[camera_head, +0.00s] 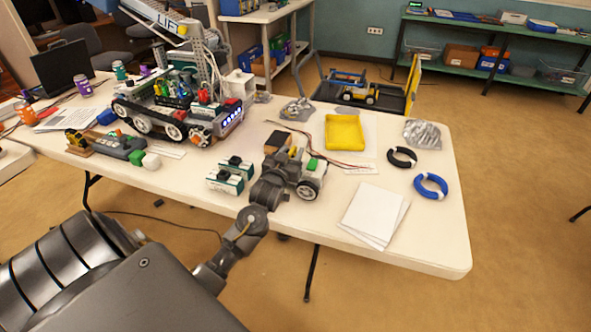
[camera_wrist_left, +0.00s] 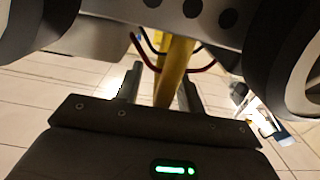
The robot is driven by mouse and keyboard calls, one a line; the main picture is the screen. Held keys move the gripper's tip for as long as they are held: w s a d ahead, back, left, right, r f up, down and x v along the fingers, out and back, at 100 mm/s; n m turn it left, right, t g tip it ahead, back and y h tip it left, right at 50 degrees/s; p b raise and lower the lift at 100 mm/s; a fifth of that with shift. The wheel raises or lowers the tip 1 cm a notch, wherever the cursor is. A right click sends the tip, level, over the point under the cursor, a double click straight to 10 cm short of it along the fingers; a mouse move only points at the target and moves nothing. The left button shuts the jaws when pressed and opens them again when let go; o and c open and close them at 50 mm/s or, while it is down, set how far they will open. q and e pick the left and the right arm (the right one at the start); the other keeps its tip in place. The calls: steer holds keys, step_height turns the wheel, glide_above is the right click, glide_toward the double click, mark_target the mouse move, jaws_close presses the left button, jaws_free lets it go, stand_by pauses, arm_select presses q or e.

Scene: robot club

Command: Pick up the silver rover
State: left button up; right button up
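The silver rover (camera_head: 298,163) stands near the table's front edge in the head view, with dark tyres, pale hubs and wires trailing behind. My left arm reaches up from the lower left, and my left gripper (camera_head: 272,188) is right up against the rover's near side. In the left wrist view the rover's grey chassis plate with holes (camera_wrist_left: 190,22) fills the top, with a wheel at each side. My left gripper's two fingers (camera_wrist_left: 159,88) are apart below the plate; a yellow upright part shows between or beyond them. Whether they touch anything is unclear. My right gripper is out of view.
Two small boxed modules (camera_head: 230,176) stand just left of the rover. A large tracked robot (camera_head: 180,110) is behind left. A yellow tray (camera_head: 345,132), black and blue coils (camera_head: 431,186) and white sheets (camera_head: 374,214) lie to the right.

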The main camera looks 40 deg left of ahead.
arm_select(q)
jaws_close()
stand_by(1.4)
steer(key=shift+r, duration=0.15)
